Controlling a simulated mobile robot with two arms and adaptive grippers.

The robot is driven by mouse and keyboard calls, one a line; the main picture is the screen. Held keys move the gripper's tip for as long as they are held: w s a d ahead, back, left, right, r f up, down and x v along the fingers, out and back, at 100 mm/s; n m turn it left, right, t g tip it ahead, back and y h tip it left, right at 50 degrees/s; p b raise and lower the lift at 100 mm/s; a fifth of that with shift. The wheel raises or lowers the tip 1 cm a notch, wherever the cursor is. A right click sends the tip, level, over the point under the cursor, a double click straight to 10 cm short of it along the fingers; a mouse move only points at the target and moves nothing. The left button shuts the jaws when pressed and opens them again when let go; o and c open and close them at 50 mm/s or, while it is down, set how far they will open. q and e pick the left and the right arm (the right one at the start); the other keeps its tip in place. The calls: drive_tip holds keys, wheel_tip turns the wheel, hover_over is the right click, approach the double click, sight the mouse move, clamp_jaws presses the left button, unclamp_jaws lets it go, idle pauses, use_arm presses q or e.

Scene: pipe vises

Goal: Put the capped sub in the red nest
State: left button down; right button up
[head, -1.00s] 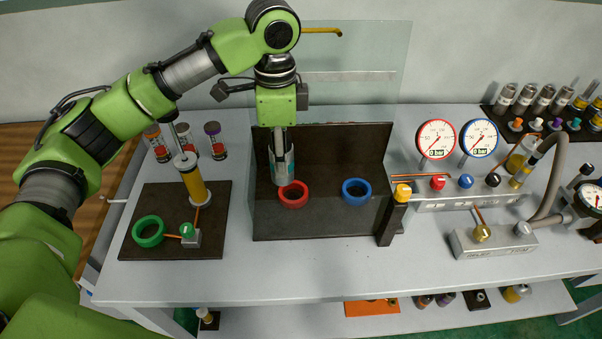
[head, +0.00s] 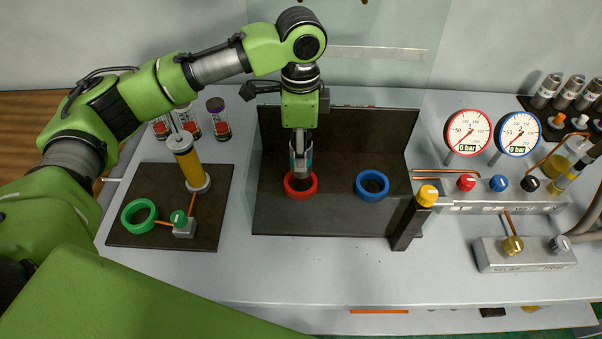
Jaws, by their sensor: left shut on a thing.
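The red nest (head: 301,195) is a red ring on the dark tray (head: 330,224) in the middle of the bench. My left gripper (head: 300,150) points down over it, shut on the capped sub (head: 300,182), a grey metal cylinder. The sub is upright, and its lower end is at the red ring's opening. Whether it touches the bottom of the nest is hidden. The gripper's fingers cover much of the sub, and its cap is hard to make out. My right gripper is not in view.
A blue ring (head: 372,185) sits right of the red one. A green ring (head: 139,216) and a yellow cylinder (head: 190,166) stand on the left plate. A post with a yellow top (head: 427,195) and gauges (head: 467,133) stand right. A clear panel (head: 380,85) rises behind.

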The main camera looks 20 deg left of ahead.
use_arm(q)
drive_tip(key=shift+f+p, duration=0.3)
drive_tip(key=shift+f, duration=2.7)
drive_tip(key=c, duration=1.5)
unclamp_jaws()
drive_tip(key=shift+f, duration=0.15)
drive_tip(key=shift+o, duration=0.2)
drive_tip(key=shift+r, duration=0.45)
wheel_tip(320, 180, up, 10)
drive_tip(key=shift+r+b, duration=0.25)
drive_tip(key=shift+b, duration=0.5)
drive_tip(key=shift+r, duration=0.45)
